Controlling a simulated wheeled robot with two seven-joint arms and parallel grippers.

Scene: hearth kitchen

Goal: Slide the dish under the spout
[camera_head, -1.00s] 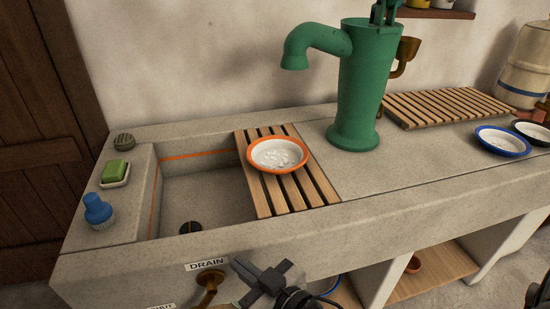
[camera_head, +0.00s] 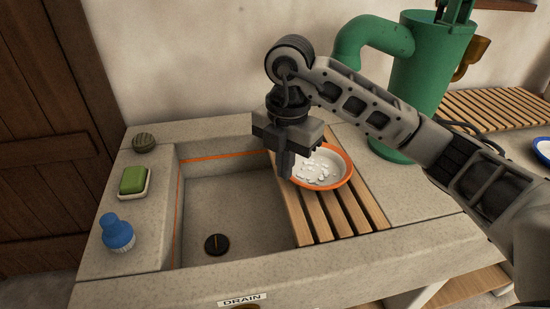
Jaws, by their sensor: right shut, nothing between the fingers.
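The dish (camera_head: 338,180) is a white bowl with an orange rim and white bits inside. It sits on the wooden slatted rack (camera_head: 313,222) over the right side of the stone sink basin. The green pump's spout (camera_head: 346,57) is above and behind the dish, partly hidden by my right arm. My right gripper (camera_head: 285,172) points down, shut and empty, at the dish's left edge. I cannot tell whether it touches the dish. It hides part of the rim. My left gripper is not in view.
The open basin (camera_head: 225,205) with a dark drain plug (camera_head: 216,244) lies left of the rack. Another slatted board (camera_head: 500,118) lies right of the pump.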

